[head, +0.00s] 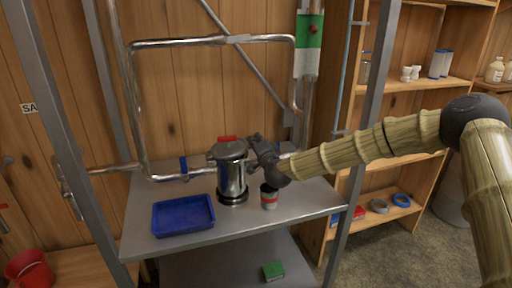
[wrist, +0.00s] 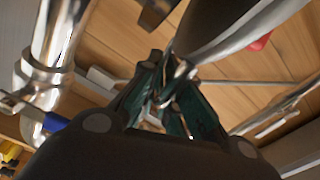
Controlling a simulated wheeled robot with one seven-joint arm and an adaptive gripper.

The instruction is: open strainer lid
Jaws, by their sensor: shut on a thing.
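The strainer (head: 232,183) is a shiny upright metal cylinder on the grey shelf. Its round lid (head: 230,150) sits level on top and looks closed. My gripper (head: 259,152) is at the right side of the lid, reaching in from the right. In the wrist view, the dark green fingers (wrist: 165,95) are shut on a small shiny metal part (wrist: 176,76) at the lid. The fingers hide much of this part. A large smooth metal surface, probably the strainer (wrist: 235,28), fills the upper right there.
A blue tray (head: 184,216) lies left of the strainer. A small red-and-white can (head: 269,197) stands close below my gripper. Metal pipes (head: 190,42) run behind and above. Grey frame posts (head: 364,105) flank the shelf. The front right of the shelf is clear.

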